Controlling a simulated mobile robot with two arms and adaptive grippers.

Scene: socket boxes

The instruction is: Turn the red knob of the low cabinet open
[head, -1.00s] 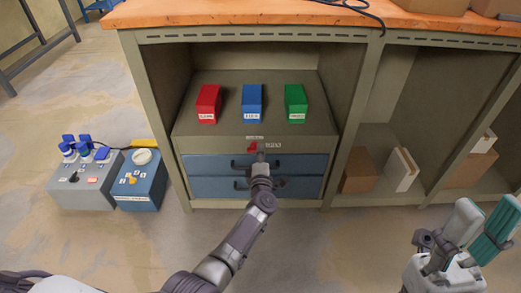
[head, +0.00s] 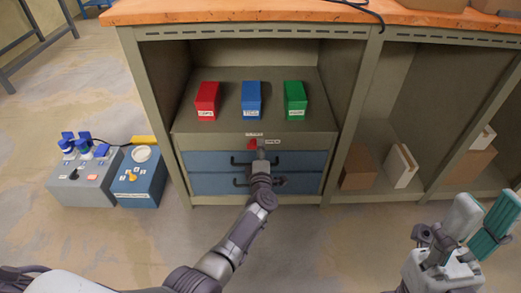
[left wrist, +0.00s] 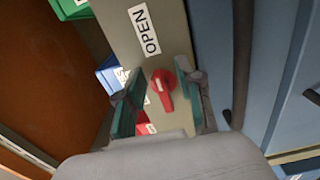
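The red knob (head: 252,144) is on the low cabinet's front panel (head: 210,143), above the blue drawers. In the left wrist view the red knob (left wrist: 162,82) has its handle pointing down, away from the OPEN label (left wrist: 145,30). My left gripper (head: 260,153) is at the knob. In the left wrist view the left gripper (left wrist: 159,72) is open, one finger on each side of the knob, with gaps showing on both sides. My right gripper (head: 476,225) is open and empty at the lower right, far from the cabinet.
Red (head: 207,100), blue (head: 251,100) and green (head: 295,100) blocks stand on the cabinet top. Blue drawers (head: 220,185) with dark handles lie below the panel. Grey (head: 85,188) and blue (head: 140,190) socket boxes sit on the floor at left.

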